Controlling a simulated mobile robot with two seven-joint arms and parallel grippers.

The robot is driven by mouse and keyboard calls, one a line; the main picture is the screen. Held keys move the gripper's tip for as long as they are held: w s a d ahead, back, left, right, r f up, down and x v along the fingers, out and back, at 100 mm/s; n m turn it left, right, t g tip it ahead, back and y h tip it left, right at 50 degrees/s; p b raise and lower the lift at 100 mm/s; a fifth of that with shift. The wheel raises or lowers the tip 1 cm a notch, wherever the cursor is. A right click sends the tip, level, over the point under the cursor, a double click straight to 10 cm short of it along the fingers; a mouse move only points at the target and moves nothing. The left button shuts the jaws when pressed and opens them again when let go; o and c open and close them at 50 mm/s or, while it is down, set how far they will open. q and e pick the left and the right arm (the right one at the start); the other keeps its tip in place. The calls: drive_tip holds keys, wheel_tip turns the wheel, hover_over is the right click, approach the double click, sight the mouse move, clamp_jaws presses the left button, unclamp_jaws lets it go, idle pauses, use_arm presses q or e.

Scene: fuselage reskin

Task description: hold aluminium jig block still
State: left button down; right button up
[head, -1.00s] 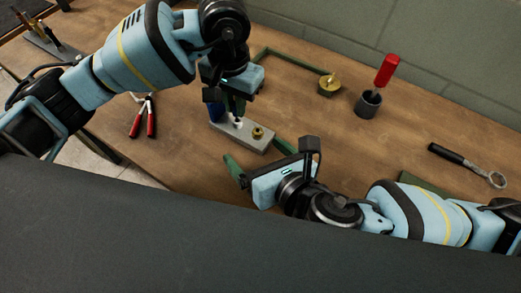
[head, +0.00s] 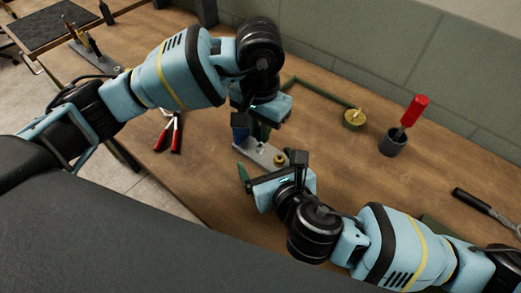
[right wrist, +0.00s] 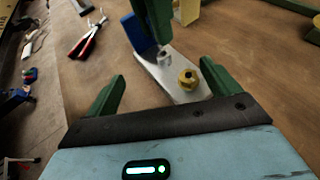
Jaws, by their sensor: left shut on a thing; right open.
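The aluminium jig block (head: 262,154) is a flat pale grey bar on the bench, with a brass bushing (head: 279,160) at one end. In the right wrist view, the block (right wrist: 170,86) lies just beyond my right fingertips, with the brass bushing (right wrist: 188,79) on top. My left gripper (head: 260,135) reaches down over the block's other end. Its green fingers are shut on a small silver piece (right wrist: 163,57) at the block's top; whether it is seated is unclear. My right gripper (right wrist: 162,76) is open and empty, its fingers on the near side of the block.
A blue upright piece (right wrist: 138,34) stands at the block's far left end. Red-handled pliers (head: 169,132) lie to the left.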

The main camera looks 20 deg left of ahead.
sight(258, 151)
drive_tip(key=shift+x, duration=2.75)
drive_tip(key=shift+f, duration=0.2)
clamp_jaws()
drive_tip(key=shift+s, duration=0.1)
